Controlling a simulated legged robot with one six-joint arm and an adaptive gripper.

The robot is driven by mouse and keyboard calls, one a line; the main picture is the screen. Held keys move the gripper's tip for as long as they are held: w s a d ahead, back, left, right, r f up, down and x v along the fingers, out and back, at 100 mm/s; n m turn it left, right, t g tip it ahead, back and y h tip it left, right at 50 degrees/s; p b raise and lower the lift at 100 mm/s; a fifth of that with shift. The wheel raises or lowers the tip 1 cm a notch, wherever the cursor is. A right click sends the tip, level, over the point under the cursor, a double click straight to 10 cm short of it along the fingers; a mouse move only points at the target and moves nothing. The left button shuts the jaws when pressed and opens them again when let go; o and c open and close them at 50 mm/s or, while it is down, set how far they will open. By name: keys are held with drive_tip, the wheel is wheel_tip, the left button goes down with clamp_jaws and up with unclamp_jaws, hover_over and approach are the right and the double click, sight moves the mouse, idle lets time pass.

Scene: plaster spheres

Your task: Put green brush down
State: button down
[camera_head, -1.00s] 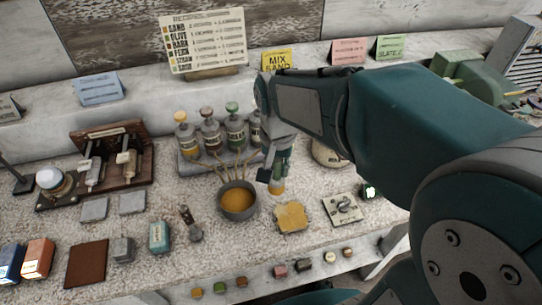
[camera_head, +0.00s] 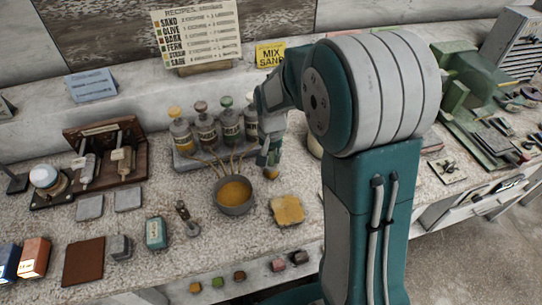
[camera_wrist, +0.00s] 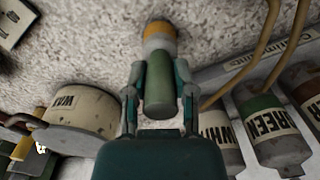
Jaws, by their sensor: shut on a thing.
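The green brush (camera_wrist: 159,84) has a green handle, a grey collar and an ochre tip. My gripper (camera_wrist: 159,72) is shut on its handle, with a finger on each side, in the wrist view. In the head view my gripper (camera_head: 268,157) is low over the worktop, right of the bowl of ochre (camera_head: 235,208). The ochre tip of the brush (camera_head: 271,174) points down, behind the ochre sponge-like slab (camera_head: 287,210). I cannot tell whether the tip touches the worktop.
Several labelled bottles (camera_head: 206,130) stand on a rack just left of my gripper. A can marked WAX (camera_wrist: 82,122) is beside the gripper in the wrist view. Sticks lean in the bowl. My arm hides the worktop's right middle; speckled surface shows around the brush tip.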

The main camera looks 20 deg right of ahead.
drive_tip(key=shift+f, duration=0.25)
drive_tip(key=shift+c, duration=2.2)
unclamp_jaws()
wheel_tip(320, 180, up, 11)
drive_tip(key=shift+r, duration=0.2)
drive_tip(key=shift+s+r, duration=0.2)
drive_tip(key=shift+r, duration=0.3)
drive_tip(key=s+r+n+t, duration=0.2)
drive_tip(key=s+r, duration=0.1)
drive_tip(key=s, duration=0.7)
drive_tip(key=s+r+n+t, duration=0.3)
drive_tip(key=s, duration=0.7)
drive_tip(key=shift+s, duration=0.3)
